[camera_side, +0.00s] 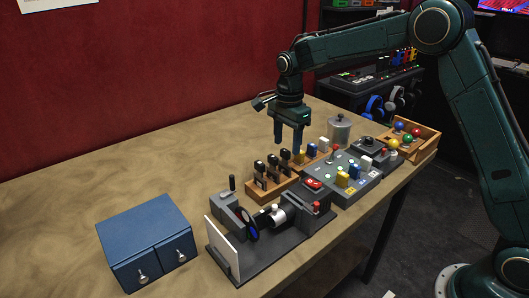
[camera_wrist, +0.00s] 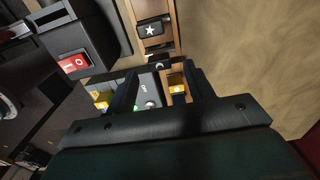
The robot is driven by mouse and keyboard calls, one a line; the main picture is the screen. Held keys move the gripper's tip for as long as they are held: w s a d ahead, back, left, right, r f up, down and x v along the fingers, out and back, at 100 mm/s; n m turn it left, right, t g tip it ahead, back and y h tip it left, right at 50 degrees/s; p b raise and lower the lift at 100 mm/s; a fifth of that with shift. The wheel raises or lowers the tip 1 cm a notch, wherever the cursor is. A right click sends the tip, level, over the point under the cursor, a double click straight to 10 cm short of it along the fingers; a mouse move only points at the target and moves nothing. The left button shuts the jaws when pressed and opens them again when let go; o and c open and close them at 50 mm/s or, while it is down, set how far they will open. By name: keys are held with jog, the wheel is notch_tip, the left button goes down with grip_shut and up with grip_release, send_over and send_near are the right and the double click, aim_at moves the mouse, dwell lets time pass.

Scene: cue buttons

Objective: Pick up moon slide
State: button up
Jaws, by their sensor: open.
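Several dark slides stand upright in a wooden rack (camera_side: 268,186). In the wrist view, one slide (camera_wrist: 152,29) bears a white star. The slide beyond it, nearer my fingers, has a small pale curved mark and looks like the moon slide (camera_wrist: 160,62). It appears to be the far slide (camera_side: 285,157) of the row in the side view. My gripper (camera_side: 287,147) is open and empty, pointing down close above the rack's far end. In the wrist view, its fingers (camera_wrist: 162,82) straddle the line of the rack, with the likely moon slide just past their tips.
A projector-like device (camera_side: 278,214) with a white screen (camera_side: 222,248) stands in front of the rack. A blue drawer box (camera_side: 150,236) is front left. The table's back left is clear.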

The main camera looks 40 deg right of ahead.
aim_at(285, 150)
jog(key=shift+a+f, duration=0.15)
jog(key=shift+f, duration=2.2)
jog(key=shift+c, duration=0.4)
jog(key=c, duration=1)
